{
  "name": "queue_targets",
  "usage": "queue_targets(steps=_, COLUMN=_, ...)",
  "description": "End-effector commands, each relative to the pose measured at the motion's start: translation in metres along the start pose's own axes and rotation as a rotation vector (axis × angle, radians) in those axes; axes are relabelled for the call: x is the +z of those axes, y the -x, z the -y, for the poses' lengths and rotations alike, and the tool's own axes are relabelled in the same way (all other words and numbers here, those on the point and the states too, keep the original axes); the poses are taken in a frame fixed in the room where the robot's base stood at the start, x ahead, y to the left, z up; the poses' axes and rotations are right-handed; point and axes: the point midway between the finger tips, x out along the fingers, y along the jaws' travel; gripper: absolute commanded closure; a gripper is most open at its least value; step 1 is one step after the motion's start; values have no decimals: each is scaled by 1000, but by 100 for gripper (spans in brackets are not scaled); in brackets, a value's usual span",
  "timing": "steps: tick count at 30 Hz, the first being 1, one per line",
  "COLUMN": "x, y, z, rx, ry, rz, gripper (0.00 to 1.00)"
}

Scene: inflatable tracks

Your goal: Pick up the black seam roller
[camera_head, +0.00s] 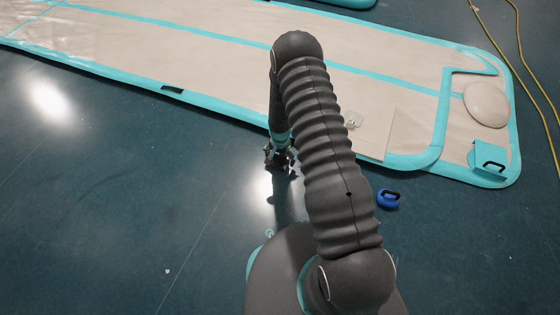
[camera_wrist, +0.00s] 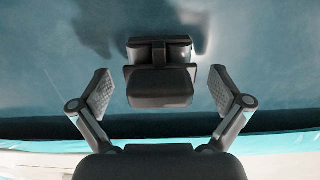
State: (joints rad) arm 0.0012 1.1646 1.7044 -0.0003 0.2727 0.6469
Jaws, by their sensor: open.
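A black object that looks like the seam roller (camera_wrist: 160,88) shows in the wrist view, with a thick dark block nearer me and a frame-like part behind it. My gripper (camera_wrist: 159,92) is open, with one finger to each side of it and visible gaps on both sides. The fingers do not touch it. In the head view my gripper (camera_head: 280,158) points down low over the dark floor, just off the mat's near edge. I cannot make out the roller apart from the gripper there.
A beige inflatable track (camera_head: 230,65) with teal edges lies behind the gripper. A blue item with a black handle (camera_head: 388,199) sits on the floor to the right. A teal piece with a black handle (camera_head: 490,160) and a yellow hose (camera_head: 535,80) are farther right.

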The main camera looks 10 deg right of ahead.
Motion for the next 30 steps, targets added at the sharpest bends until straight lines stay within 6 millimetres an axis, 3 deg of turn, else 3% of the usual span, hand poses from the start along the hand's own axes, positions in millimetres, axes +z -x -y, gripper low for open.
queue_targets(steps=7, x=0, y=-2, z=0, rx=0, ry=0, rz=0, gripper=0)
queue_targets(steps=8, x=0, y=-2, z=0, rx=0, ry=0, rz=0, gripper=5)
queue_targets(steps=16, x=0, y=-2, z=0, rx=0, ry=0, rz=0, gripper=72)
queue_targets(steps=25, x=0, y=1, z=0, rx=0, ry=0, rz=0, gripper=74)
queue_targets(steps=30, x=-1, y=12, z=0, rx=-1, ry=0, rz=-2, gripper=74)
